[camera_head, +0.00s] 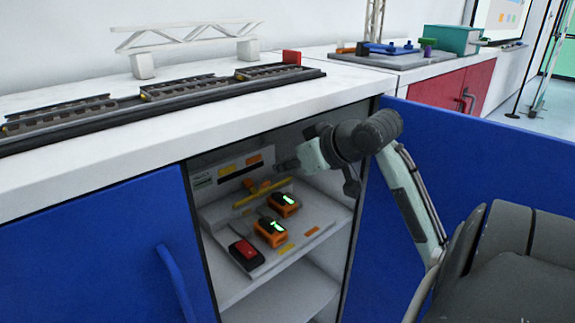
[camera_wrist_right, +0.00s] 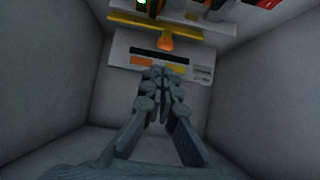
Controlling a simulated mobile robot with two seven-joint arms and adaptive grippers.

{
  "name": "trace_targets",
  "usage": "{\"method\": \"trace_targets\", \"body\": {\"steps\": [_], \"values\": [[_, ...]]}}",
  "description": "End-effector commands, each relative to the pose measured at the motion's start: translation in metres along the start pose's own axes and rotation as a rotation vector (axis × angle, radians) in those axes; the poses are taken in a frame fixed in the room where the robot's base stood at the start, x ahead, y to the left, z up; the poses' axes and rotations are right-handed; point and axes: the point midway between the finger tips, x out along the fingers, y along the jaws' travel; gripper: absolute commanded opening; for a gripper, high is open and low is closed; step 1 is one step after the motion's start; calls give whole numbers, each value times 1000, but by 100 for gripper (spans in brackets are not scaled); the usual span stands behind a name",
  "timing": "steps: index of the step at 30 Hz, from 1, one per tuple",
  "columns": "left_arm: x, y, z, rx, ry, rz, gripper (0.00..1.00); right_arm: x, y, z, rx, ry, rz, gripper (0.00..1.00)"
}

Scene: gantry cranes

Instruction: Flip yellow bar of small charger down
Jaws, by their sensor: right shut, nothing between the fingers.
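The small charger (camera_head: 212,214) stands on the upper shelf inside the open cabinet. Its yellow bar (camera_head: 246,200) runs across it behind the devices, in front of the upright back panel (camera_head: 203,181); whether it is tilted up or down is hard to tell. In the right wrist view the yellow bar (camera_wrist_right: 125,22) crosses near the top, with an orange piece (camera_wrist_right: 166,43) by its middle. My right gripper (camera_head: 281,165) is inside the cabinet, beside the back panel. In its wrist view the fingers (camera_wrist_right: 164,73) are shut, empty and apart from the bar. My left gripper is out of view.
Two orange devices (camera_head: 271,233) with green screens and a red device (camera_head: 245,251) sit on the charger. Blue cabinet doors (camera_head: 100,250) stand left and right. The white counter (camera_head: 200,121) above holds a model track (camera_head: 180,88). Cabinet walls leave little side room.

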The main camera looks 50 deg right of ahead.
Motion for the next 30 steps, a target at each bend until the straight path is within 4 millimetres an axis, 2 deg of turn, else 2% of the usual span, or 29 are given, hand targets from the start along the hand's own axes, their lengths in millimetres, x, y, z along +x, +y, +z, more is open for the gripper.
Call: {"method": "trace_targets", "body": {"steps": [6, 12, 30], "values": [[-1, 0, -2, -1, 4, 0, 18, 40, 0, 1, 1, -2, -1, 0], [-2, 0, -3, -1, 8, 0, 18, 60, 0, 0, 1, 0, 0, 0], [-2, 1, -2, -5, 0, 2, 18, 67, -1, 0, 0, 21, 0, 0]]}}
